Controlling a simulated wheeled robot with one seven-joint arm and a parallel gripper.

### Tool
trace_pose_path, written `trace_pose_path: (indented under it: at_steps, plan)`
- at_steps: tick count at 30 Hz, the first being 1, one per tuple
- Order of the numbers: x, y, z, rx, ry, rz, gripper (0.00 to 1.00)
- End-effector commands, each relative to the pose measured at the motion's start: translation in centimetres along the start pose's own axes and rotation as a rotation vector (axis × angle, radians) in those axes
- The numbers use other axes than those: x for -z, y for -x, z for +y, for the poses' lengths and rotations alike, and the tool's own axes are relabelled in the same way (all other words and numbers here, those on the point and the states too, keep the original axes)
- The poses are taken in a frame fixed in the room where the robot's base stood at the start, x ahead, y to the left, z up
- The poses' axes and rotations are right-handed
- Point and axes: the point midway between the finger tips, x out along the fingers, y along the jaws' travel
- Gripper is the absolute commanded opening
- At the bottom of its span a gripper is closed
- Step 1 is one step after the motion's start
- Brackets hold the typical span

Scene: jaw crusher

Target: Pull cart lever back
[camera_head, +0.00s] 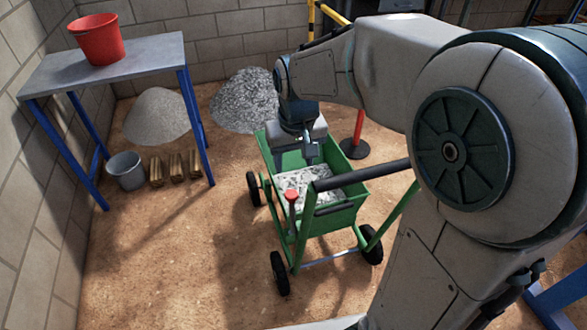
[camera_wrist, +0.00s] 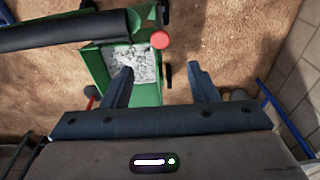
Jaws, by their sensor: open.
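A green cart (camera_head: 343,217) on black wheels stands on the dirt floor, with grey rubble in its bin. Its lever (camera_head: 291,196) has a red knob and stands upright at the near-left side of the bin. The red knob (camera_wrist: 160,40) also shows in the wrist view, ahead of the fingertips and roughly between their lines. My gripper (camera_wrist: 160,72) is open and empty, with its fingers apart. In the head view my gripper (camera_head: 304,155) hangs over the bin, beyond the lever and apart from it. The lever's shaft is mostly hidden in the wrist view.
The cart's dark handle bar (camera_head: 362,175) crosses near the lever; the bar also shows in the wrist view (camera_wrist: 60,32). A table (camera_head: 140,58) with a red bucket (camera_head: 98,40) stands at left. A red post (camera_head: 358,130) stands behind the cart.

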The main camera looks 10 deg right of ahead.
Motion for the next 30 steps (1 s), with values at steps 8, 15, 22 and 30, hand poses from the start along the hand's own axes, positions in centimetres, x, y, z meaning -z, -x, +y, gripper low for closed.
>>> trace_pose_path:
  at_steps: [8, 15, 22, 30]
  plan:
    - [0.0, 1.0, 0.0, 0.0, 0.0, 0.0, 0.54]
    - [-0.4, 1.0, 0.2, 0.001, -0.005, 0.001, 0.23]
    - [-5.8, 1.8, 2.3, 0.008, -0.065, 0.02, 0.0]
    - [-13.3, 1.4, 3.9, -0.005, -0.142, 0.041, 0.0]
